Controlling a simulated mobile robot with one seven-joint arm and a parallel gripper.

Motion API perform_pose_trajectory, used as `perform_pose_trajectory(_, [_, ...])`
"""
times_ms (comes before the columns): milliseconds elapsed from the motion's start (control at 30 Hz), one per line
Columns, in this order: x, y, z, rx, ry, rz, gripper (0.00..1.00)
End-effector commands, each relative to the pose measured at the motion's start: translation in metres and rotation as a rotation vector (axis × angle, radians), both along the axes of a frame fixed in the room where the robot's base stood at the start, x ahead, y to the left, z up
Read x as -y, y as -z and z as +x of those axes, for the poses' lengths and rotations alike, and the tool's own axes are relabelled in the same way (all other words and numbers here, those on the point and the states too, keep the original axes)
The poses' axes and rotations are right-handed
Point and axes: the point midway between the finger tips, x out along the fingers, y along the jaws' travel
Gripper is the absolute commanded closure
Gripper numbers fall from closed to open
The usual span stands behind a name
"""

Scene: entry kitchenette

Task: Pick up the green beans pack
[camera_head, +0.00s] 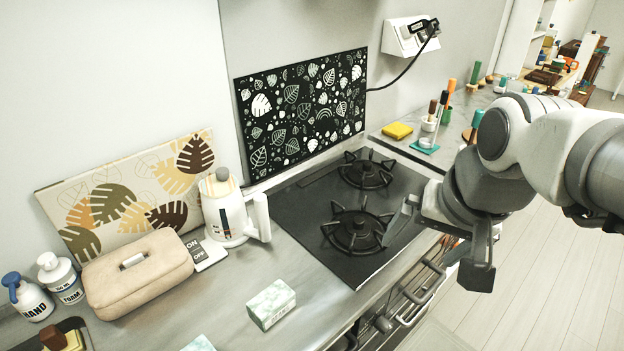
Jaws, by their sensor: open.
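A small box with a pale green and white pattern (270,304) sits on the grey counter in front of the kettle. It may be the green beans pack, but no label is readable. Another pale green item (199,344) is cut off by the bottom edge, so I cannot tell what it is. My gripper (432,262) is open and empty, in front of the stove's right side. It is to the right of the patterned box and well apart from it.
A white kettle (226,213) and a beige fabric case (136,272) stand behind the box. Pump bottles (60,278) stand at far left. A yellow sponge (397,131) is beyond the stove.

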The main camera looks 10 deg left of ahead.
Motion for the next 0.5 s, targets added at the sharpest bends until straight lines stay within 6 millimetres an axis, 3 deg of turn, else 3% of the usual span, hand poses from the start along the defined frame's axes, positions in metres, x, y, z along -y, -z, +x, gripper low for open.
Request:
perform_pose_trajectory(200, [-0.056, 0.019, 0.039, -0.144, 0.094, 0.066, 0.00])
perform_pose_trajectory(500, [-0.147, 0.067, 0.073, -0.301, 0.255, 0.059, 0.00])
